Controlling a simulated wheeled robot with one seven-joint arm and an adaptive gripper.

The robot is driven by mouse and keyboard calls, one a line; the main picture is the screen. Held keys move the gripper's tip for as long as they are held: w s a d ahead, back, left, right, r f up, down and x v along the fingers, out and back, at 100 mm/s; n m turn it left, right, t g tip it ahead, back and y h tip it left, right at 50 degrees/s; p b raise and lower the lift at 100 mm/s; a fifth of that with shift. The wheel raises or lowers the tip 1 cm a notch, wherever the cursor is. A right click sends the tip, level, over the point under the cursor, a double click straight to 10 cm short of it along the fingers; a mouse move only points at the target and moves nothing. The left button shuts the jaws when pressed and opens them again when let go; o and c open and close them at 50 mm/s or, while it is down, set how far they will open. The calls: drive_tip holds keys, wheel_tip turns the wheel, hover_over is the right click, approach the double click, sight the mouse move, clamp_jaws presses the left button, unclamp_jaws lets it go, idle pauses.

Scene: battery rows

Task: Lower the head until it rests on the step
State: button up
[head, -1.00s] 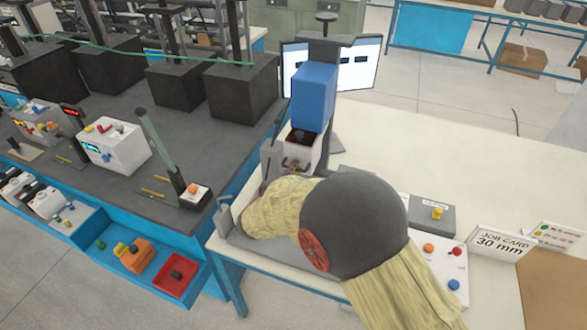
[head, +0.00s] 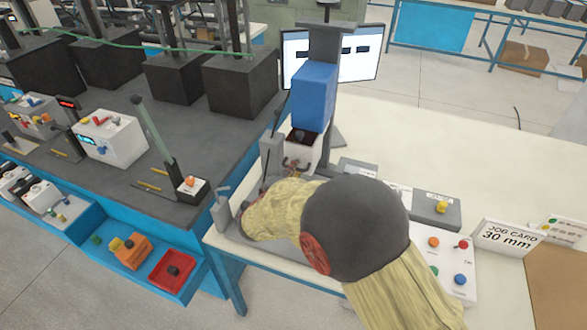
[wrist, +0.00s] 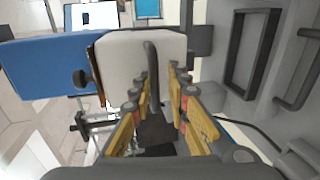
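The machine's head shows in the head view as a blue block (head: 314,92) with a white lower part (head: 301,150), on a dark grey upright column (head: 331,45). In the wrist view the blue block (wrist: 45,65) lies at left and the white part (wrist: 125,62) at top middle. A dark curved bar (wrist: 152,75) stands in front of the white part. My gripper (wrist: 160,80) has its yellow fingers apart on either side of this bar, closer to it on the left. I cannot tell if they touch. I cannot make out the step; my arm covers much of the machine's base.
A monitor (head: 358,60) stands behind the column. A dark bench (head: 190,125) is at left.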

drive_tip(key=shift+w, duration=0.1)
idle(0.3)
drive_tip(key=v, duration=1.2)
drive_tip(key=shift+f, duration=0.1)
